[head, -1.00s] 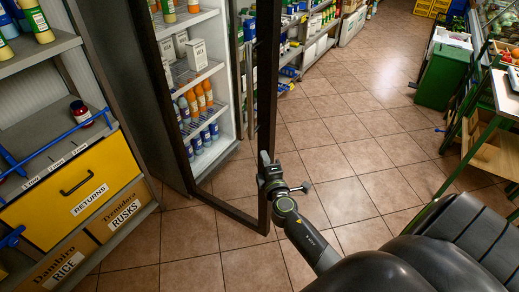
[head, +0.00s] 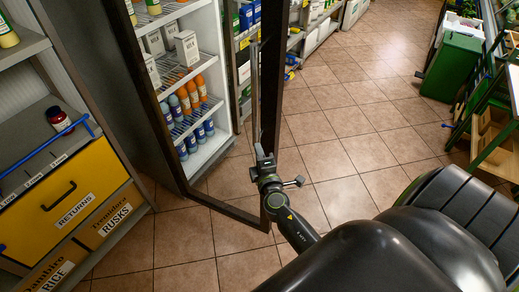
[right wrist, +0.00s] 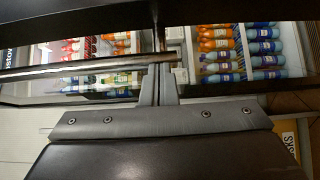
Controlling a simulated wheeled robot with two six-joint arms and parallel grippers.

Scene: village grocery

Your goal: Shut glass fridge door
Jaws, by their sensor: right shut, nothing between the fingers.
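The glass fridge door (head: 277,75) stands open in the head view, its dark frame swung out from the fridge (head: 226,80). A slim vertical handle (head: 253,95) runs along its free side. My right gripper (head: 262,153) is shut and empty at the lower end of the handle, close against the door. In the right wrist view its fingers (right wrist: 158,88) are together beside the handle bar (right wrist: 90,70); whether they touch it I cannot tell. Bottles (right wrist: 219,55) show behind the door there. My left gripper is not in view.
Fridge shelves hold orange bottles (head: 188,95), blue bottles (head: 195,137) and white cartons (head: 186,47). At left stands a shelf unit with a yellow returns drawer (head: 100,165). A green bin (head: 452,65) is at the far right. The tiled floor (head: 350,125) is clear.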

